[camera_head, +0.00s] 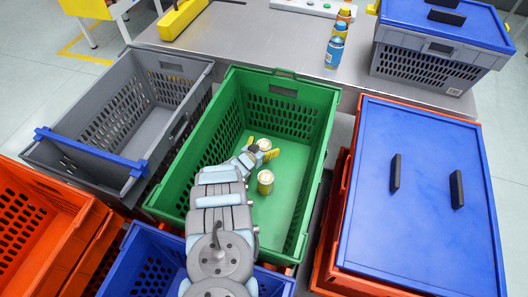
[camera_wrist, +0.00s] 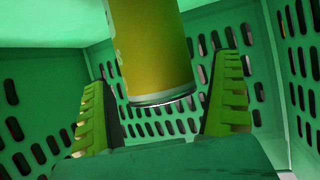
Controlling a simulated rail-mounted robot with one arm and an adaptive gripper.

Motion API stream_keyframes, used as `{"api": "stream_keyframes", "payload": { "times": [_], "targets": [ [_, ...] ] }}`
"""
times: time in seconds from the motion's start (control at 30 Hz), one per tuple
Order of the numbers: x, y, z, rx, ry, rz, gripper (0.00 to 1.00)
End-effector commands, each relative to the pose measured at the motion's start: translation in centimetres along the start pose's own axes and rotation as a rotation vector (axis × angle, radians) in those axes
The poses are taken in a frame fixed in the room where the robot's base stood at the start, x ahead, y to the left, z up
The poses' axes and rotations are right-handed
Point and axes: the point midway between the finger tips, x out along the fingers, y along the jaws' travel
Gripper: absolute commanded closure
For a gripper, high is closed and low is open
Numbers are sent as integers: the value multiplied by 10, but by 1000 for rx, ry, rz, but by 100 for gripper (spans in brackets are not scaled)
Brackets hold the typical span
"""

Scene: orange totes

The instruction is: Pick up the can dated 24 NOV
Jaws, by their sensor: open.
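My gripper (camera_head: 261,148) reaches down into the green tote (camera_head: 315,150), its yellow fingers spread open. One can (camera_head: 264,144) with a pale top stands between or just beyond the fingertips. A second yellow can (camera_head: 265,184) with a pale top stands on the tote floor nearer the camera, beside my wrist. In the wrist view, a yellow can (camera_wrist: 155,45) with a silver rim appears between the two open fingers of my gripper (camera_wrist: 163,75), with a visible gap to each. Its upper part is cut off by the frame. No date is readable on either can.
The tote's perforated walls (camera_wrist: 270,80) surround the gripper closely. A grey crate (camera_head: 110,95) stands left, a blue-lidded orange tote (camera_head: 420,190) right. Bottles (camera_head: 335,45) stand on the metal table (camera_head: 250,35) behind. The tote floor right of the cans is clear.

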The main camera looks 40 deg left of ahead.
Motion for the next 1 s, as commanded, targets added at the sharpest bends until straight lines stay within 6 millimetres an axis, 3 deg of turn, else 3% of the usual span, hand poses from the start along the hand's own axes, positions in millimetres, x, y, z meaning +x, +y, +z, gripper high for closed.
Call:
{"api": "stream_keyframes", "payload": {
  "times": [0.03,0.2,0.3,0.67,1.0],
  "targets": [
    [0,0,0,0,0,0,7],
    [0,0,0,0,0,0,56],
    [0,0,0,0,0,0,78],
    [-4,0,-8,-1,0,-1,78],
    [-26,0,-56,-3,2,1,78]
  ]
}}
